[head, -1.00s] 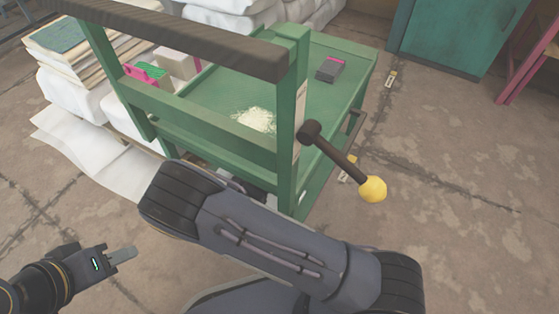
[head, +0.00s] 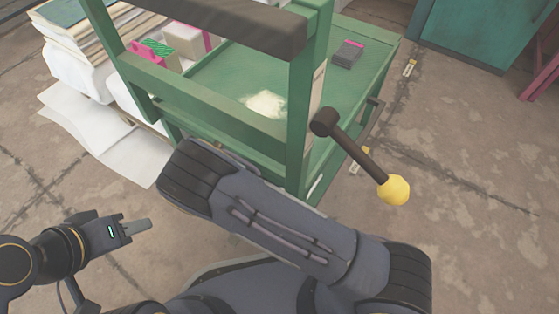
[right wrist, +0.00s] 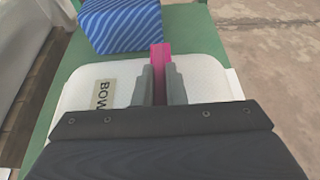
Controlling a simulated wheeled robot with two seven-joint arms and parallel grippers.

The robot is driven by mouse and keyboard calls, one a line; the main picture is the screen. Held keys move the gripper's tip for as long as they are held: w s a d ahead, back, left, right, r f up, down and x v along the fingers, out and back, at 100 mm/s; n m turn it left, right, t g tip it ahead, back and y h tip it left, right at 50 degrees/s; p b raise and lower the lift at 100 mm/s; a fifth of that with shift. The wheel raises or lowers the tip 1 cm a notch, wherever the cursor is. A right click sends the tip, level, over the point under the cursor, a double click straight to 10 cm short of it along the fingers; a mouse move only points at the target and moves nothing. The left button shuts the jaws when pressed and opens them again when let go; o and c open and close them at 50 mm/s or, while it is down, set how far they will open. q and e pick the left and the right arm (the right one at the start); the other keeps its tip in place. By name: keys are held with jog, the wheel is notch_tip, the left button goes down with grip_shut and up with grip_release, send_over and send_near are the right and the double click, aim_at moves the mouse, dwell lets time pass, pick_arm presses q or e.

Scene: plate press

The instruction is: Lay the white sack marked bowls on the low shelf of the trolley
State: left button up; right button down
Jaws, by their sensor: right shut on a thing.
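The white sack (right wrist: 203,82), with a tag (right wrist: 105,95) reading "BOW", shows in the right wrist view. My right gripper (right wrist: 160,76) is shut on a pink strip (right wrist: 159,58) at the sack, and its fingers cover the sack's middle. Green surface (right wrist: 180,22) shows beyond the sack; I cannot tell whether the sack touches it. In the head view the green trolley (head: 218,108) stands ahead; its low shelf, the sack and my right gripper are hidden behind my arm and the frame. My left gripper (head: 143,226) hangs empty over the floor, its opening unclear.
A blue striped object (right wrist: 120,25) lies just beyond the sack. The trolley top holds pale powder (head: 265,104) and a dark box (head: 348,53). A yellow-knobbed lever (head: 394,190) juts out right. White sheets (head: 88,125) lie left.

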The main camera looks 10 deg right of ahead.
jog(key=c, duration=1.9)
grip_release()
jog(key=shift+f, duration=0.1)
jog(key=o, duration=0.4)
jog(key=shift+a+r, duration=0.15)
jog(key=shift+r, duration=0.1)
jog(key=p+v, duration=0.4)
jog(key=v, duration=0.7)
jog(key=shift+s+a, duration=0.3)
jog(key=shift+s, duration=0.05)
